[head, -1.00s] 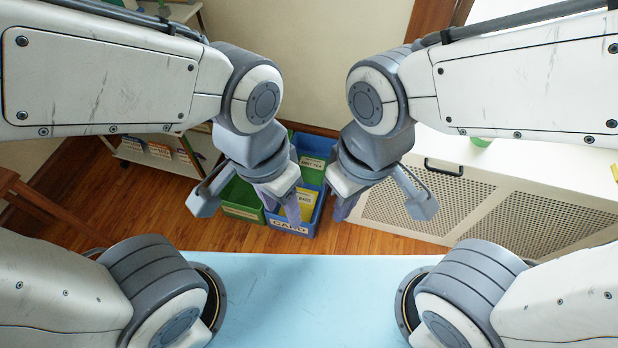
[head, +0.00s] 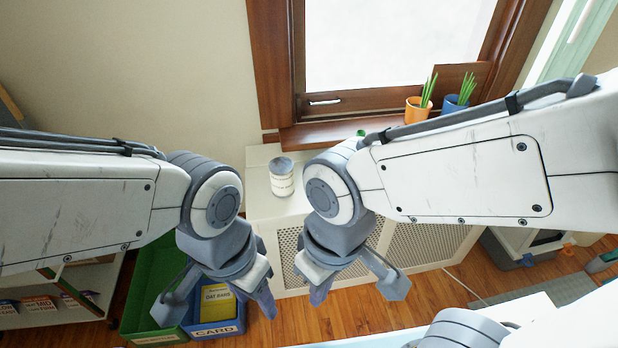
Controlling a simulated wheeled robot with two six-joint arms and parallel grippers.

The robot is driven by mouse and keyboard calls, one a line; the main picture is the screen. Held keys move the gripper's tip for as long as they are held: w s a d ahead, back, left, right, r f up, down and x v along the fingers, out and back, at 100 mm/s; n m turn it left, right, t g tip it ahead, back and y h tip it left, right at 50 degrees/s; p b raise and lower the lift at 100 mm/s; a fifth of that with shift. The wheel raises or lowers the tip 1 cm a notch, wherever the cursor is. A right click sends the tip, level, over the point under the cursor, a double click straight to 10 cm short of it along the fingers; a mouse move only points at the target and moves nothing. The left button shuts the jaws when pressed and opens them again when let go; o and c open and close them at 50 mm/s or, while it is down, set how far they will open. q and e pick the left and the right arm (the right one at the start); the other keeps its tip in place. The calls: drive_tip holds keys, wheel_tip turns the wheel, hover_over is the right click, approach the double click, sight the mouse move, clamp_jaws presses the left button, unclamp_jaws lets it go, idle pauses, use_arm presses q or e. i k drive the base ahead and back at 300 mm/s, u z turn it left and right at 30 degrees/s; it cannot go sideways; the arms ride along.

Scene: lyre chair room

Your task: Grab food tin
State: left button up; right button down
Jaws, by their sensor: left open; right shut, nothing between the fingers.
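A food tin, seemingly the white labelled cylinder with a grey lid (head: 282,178), stands upright on the white cabinet top (head: 262,207) below the window. My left gripper (head: 268,297) is open and empty, pointing down in front of the cabinet, lower left of the tin. My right gripper (head: 308,287) is shut and empty, below the tin in the picture, with its arm just right of the tin. Neither gripper touches the tin.
Green and blue bins (head: 218,318) stand on the wooden floor left of the cabinet. An orange pot (head: 417,110) and a blue pot (head: 453,107) with plants sit on the windowsill.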

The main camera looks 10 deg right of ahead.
sight(281, 168)
drive_tip(key=u, duration=0.05)
drive_tip(key=k, duration=0.6)
drive_tip(key=u, duration=0.75)
drive_tip(key=i, duration=1.4)
drive_tip(key=z, duration=0.75)
